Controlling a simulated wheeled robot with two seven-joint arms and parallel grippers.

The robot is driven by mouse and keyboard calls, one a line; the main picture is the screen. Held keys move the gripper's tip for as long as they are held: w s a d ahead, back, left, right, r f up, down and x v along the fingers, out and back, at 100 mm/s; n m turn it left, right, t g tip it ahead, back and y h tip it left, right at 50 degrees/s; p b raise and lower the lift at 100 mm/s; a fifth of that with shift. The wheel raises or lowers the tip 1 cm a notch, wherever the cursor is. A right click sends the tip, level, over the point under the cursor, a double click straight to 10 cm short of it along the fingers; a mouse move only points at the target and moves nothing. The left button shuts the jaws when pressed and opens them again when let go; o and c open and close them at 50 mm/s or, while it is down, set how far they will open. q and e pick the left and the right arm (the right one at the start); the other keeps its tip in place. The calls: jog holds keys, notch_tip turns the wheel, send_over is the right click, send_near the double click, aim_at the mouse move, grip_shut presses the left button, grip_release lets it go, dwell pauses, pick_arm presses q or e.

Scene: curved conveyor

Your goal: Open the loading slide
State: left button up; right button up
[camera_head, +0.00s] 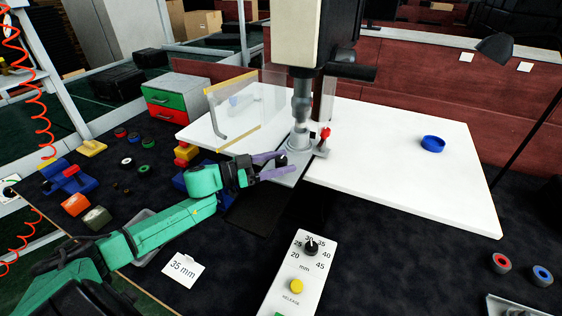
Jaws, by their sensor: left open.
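The press (302,98) stands at the white worktop, its ram down over a round grey base (299,144). A dark slide-like strip (258,207) runs from this base toward the front left, partly hidden under my left gripper. I cannot tell for sure that it is the loading slide, or how far out it is. My left gripper (290,164) has purple fingers, spread apart, just in front of the press base. A small dark knob-like part (281,159) shows at the fingers; contact is unclear. My right gripper is out of view.
A clear guard with yellow edges (231,84) stands left of the press. A red-tipped clamp (324,141) sits right of the base. A control panel (291,272) with dial lies in front. A blue ring (433,144) lies on the otherwise clear right worktop (400,180).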

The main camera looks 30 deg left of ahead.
pick_arm(q)
jog(key=shift+w+d, duration=0.1)
jog(key=shift+c, duration=0.3)
grip_shut()
dwell(1.1)
